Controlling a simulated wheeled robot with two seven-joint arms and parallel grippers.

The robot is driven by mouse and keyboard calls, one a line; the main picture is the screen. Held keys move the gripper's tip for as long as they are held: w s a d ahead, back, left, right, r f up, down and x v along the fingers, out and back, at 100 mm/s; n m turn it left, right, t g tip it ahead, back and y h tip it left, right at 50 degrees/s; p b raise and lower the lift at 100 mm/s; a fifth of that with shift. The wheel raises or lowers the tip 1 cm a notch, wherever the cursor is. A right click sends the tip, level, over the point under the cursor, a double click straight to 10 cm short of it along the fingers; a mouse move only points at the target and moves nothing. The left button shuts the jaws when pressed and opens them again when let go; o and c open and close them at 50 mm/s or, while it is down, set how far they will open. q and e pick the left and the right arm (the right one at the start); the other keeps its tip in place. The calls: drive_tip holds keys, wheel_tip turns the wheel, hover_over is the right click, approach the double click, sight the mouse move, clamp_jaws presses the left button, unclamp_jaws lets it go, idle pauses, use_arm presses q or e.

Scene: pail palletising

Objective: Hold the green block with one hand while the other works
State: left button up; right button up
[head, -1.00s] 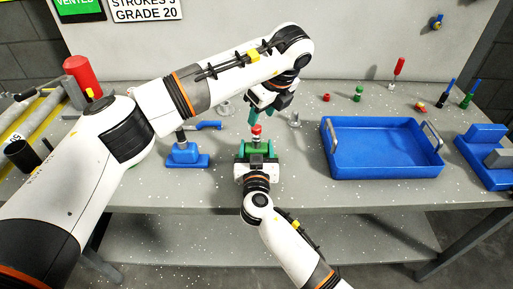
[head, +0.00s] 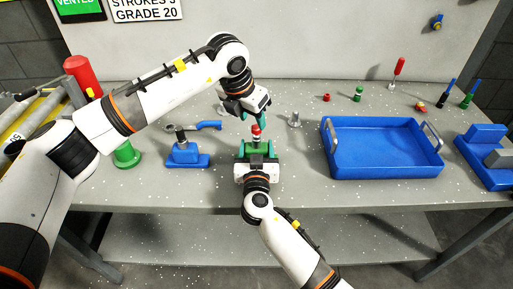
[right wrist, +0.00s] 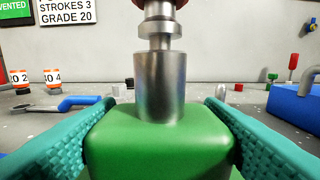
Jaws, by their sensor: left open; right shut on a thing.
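The green block (right wrist: 160,145) stands between the teal fingers of my right gripper (head: 257,153), which is shut on it from both sides. A metal stem (right wrist: 159,85) rises upright from the block's top. Its red top (head: 256,130) shows in the head view and is cut off by the upper edge of the right wrist view. My left gripper (head: 246,114) is open and empty, its teal fingers pointing down, behind and slightly left of the red top and apart from it.
A blue tray (head: 385,172) with metal handles is to the right. A blue fixture (head: 188,160), a blue-handled tool (head: 208,125) and a green cylinder (head: 127,156) are to the left. Small red and green parts (head: 358,93) lie at the back. A small metal part (head: 295,119) stands nearby.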

sight(256, 127)
use_arm(q)
drive_tip(key=shift+x, duration=1.9)
